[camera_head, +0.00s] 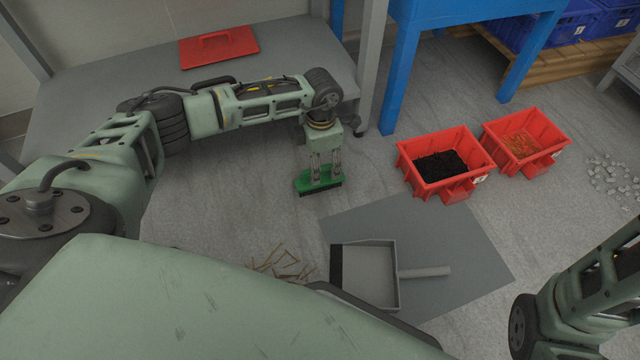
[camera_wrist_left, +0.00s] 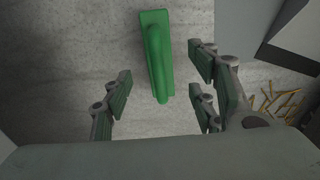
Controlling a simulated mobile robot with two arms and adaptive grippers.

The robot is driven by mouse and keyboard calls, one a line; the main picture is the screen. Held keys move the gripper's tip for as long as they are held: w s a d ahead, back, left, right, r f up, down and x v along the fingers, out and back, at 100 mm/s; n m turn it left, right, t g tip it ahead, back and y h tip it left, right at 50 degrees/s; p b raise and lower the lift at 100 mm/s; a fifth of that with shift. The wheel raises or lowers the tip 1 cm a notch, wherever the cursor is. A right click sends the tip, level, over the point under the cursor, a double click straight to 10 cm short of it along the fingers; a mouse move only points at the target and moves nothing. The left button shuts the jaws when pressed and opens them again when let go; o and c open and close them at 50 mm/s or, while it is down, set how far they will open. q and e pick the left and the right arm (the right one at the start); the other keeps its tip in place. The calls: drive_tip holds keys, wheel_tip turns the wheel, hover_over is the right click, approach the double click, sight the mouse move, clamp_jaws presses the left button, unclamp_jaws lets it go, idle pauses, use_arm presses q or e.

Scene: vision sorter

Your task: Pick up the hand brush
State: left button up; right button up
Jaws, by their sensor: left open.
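The green hand brush (camera_head: 304,184) with dark bristles stands below my left gripper in the head view. My left gripper (camera_head: 324,171) is pointing down over it, its fingers overlapping the brush in this view. In the left wrist view the brush (camera_wrist_left: 157,55) lies lengthwise between the open green-padded fingers of the left gripper (camera_wrist_left: 161,85), with gaps on both sides. The fingers are not closed on it. Part of my right arm shows at the lower right of the head view, but its gripper does not.
A grey dustpan (camera_head: 370,276) lies on a dark grey mat (camera_head: 465,262). Brown sticks (camera_head: 282,264) are scattered left of it. Two red bins, one with black matter (camera_head: 470,190) and one with orange bits (camera_head: 545,165), stand right. A grey table (camera_head: 90,90) holds a red lid (camera_head: 219,47).

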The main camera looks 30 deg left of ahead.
use_arm(q)
drive_tip(key=shift+f+b, duration=0.3)
drive_tip(key=shift+f, duration=0.5)
drive_tip(key=f+b, duration=0.5)
drive_tip(key=shift+w, duration=0.2)
drive_tip(key=shift+r, duration=0.2)
drive_tip(key=c, duration=1.3)
